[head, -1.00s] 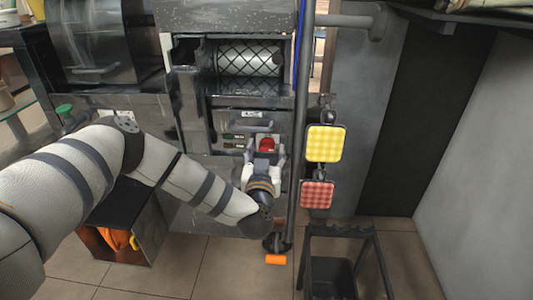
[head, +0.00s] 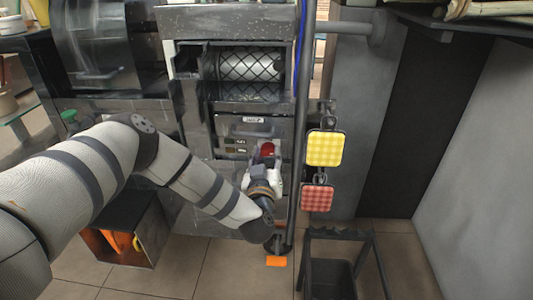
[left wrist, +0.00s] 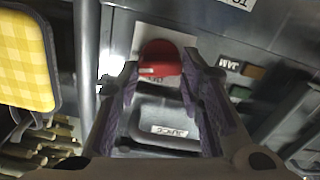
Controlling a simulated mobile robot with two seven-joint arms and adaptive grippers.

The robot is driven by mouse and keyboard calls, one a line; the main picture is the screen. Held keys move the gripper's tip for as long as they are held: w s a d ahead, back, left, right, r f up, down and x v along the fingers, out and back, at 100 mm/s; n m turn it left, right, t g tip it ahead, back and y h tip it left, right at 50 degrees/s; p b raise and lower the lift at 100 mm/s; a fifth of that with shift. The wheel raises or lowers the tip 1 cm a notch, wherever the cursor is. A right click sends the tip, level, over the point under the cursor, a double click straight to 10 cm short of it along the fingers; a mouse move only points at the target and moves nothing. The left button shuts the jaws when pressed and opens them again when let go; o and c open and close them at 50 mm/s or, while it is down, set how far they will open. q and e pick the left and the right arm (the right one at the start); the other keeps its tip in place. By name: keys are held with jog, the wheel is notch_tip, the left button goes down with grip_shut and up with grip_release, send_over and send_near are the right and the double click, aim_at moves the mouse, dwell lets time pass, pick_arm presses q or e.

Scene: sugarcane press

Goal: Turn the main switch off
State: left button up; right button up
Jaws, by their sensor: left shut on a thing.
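The main switch is a red rotary knob (head: 267,150) on the dark front panel of the press, at the middle of the head view. It also shows in the left wrist view (left wrist: 160,60), at the top, on a light plate with partly hidden lettering. My left gripper (head: 265,159) reaches up to it from below. In the left wrist view its two fingertips (left wrist: 162,70) are on either side of the knob, and the jaws are shut on it. The fingers hide part of the knob and plate. My right gripper is in neither view now.
A drawer-like handle with a "JUICE" label (head: 250,120) and small green and brown buttons (left wrist: 240,92) are near the switch. A dark vertical pipe (head: 300,130) stands close on the right, with yellow (head: 325,148) and red (head: 317,198) checked pads beside it.

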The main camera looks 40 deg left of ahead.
pick_arm(q)
jog(key=n, duration=0.2)
jog(key=shift+n, duration=0.4)
jog(key=n, duration=0.4)
jog(key=shift+s+f+n, duration=0.1)
jog(key=shift+n, duration=0.2)
jog(key=n, duration=0.4)
jog(key=shift+f, duration=0.1)
jog(key=shift+n+b, duration=0.3)
jog(key=shift+n, duration=1.5)
jog(key=o, duration=1.2)
jog(key=shift+c, duration=0.2)
